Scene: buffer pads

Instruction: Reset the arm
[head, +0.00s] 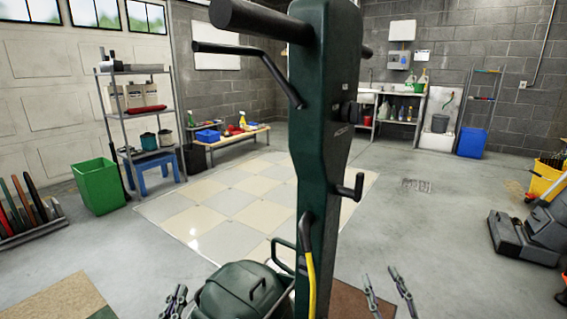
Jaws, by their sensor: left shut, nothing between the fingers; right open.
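My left gripper (175,293) is at the bottom edge, left of the middle, shut and empty. It is just left of the rounded dark green tank of a floor machine. My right gripper (381,278) is at the bottom edge, right of the machine's column. Its two fingers are spread apart with nothing between them. Both grippers are cut off by the bottom edge. Most of both arms is out of view.
The floor machine's dark green column (325,130), with handlebars and levers, stands close in the middle and hides part of the room. A green bin (99,186), shelf and bench stand left. A yellow bucket (546,181) and dark machine (527,237) stand right.

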